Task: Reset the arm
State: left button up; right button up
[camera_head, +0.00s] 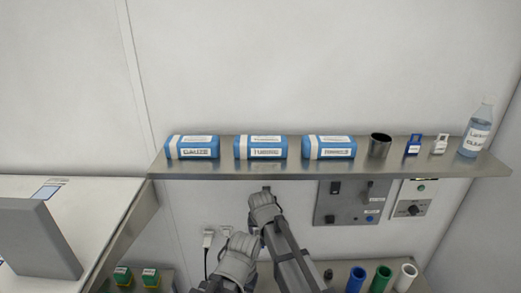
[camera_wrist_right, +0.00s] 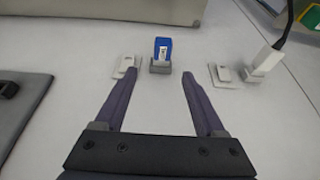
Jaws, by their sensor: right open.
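My right gripper (camera_wrist_right: 159,75) is open in the right wrist view, with its two dark fingers spread and nothing between them. Beyond the fingertips, a small blue block with a white label (camera_wrist_right: 162,50) stands in a grey holder (camera_wrist_right: 160,67) on a white surface, apart from the fingers. In the head view my right arm (camera_head: 262,215) reaches up from the bottom centre to just below the shelf; I cannot make out its fingers there. My left gripper is not in view.
A metal shelf (camera_head: 220,172) holds several blue packs, a dark cup (camera_head: 379,146), small items and a clear bottle (camera_head: 476,130). A control panel (camera_head: 350,202) is on the wall below. Coloured tubes (camera_head: 381,279) stand lower right. A white plug with black cable (camera_wrist_right: 268,57) is nearby.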

jog(key=s+d+f+g, duration=0.2)
jog(key=s+d+g, duration=0.2)
jog(key=s+d, duration=1.35)
jog(key=s+a+f+n+h+b, duration=0.1)
jog(key=s+a+f+n+b, duration=0.2)
jog(key=s+a+f+b, duration=0.3)
jog(key=a+f+b, duration=0.4)
jog(key=a+b, duration=0.1)
jog(key=shift+s+a+f+n+g, duration=0.15)
jog(key=shift+a+f+n+g, duration=0.15)
jog(key=shift+a+f+n, duration=0.1)
dwell(0.5)
